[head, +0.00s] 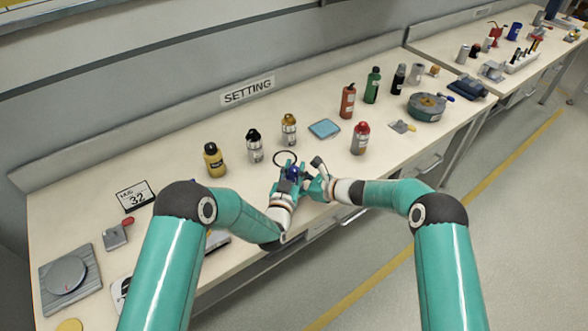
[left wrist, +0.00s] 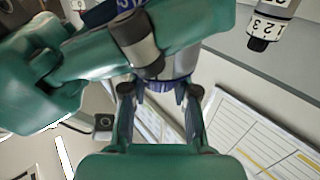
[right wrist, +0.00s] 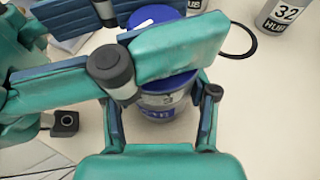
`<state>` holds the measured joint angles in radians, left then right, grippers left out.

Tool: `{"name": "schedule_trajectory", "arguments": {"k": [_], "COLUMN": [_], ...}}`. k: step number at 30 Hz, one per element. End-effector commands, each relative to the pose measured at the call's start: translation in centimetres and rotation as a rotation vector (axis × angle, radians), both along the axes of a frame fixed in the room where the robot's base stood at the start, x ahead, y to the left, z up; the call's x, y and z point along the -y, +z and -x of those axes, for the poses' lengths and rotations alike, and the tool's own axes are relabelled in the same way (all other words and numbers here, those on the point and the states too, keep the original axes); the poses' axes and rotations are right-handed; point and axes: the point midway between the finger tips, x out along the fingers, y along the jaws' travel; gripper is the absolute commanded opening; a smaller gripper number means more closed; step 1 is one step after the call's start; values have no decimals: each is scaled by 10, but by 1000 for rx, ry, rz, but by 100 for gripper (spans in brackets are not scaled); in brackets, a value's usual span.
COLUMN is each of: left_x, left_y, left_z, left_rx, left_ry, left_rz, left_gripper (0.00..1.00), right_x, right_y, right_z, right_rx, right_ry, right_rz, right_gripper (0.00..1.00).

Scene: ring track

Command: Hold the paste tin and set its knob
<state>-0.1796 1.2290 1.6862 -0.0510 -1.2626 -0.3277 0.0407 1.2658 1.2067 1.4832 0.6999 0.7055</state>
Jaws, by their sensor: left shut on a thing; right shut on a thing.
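The paste tin (head: 293,173) is small, with a dark blue top, and is held between my two grippers at the table's front edge. In the right wrist view the tin (right wrist: 165,98) shows a blue top and a grey band with a figure on it. My left gripper (head: 286,182) and right gripper (head: 319,184) are both shut on it and close together. Their fingers cross over one another and hide much of the tin and its knob. I cannot tell which part each one grips, or read the setting.
A dark ring (head: 285,158) lies behind the tin. Bottles stand behind it: yellow (head: 214,160), black-capped (head: 254,146), gold-capped (head: 289,130) and red-capped (head: 360,139). A card reading 32 (head: 136,197) and a scale (head: 68,274) are at left. A blue pad (head: 324,128) lies between bottles.

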Motion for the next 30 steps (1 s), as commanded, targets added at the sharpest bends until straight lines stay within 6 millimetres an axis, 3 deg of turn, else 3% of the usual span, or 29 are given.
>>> {"name": "schedule_trajectory", "arguments": {"k": [9, 20, 21, 25, 30], "left_x": [1, 0, 0, 0, 0], "left_y": [1, 1, 1, 0, 0], "left_z": [0, 0, 0, 0, 0], "left_rx": [2, 1, 1, 1, 0], "left_ry": [207, 228, 228, 227, 227], "left_rz": [-1, -2, -2, -2, -2], "left_gripper": [0, 0, 32, 54, 56], "right_x": [-1, -1, -1, -1, -1], "right_y": [0, -1, -1, -1, -1], "right_z": [1, 1, 1, 1, 1], "right_rx": [-1, -1, -1, -1, -2], "right_ry": [3, 3, 3, 2, 1], "right_rz": [-1, 0, 0, 0, 0], "right_gripper": [18, 18, 18, 18, 18]}}
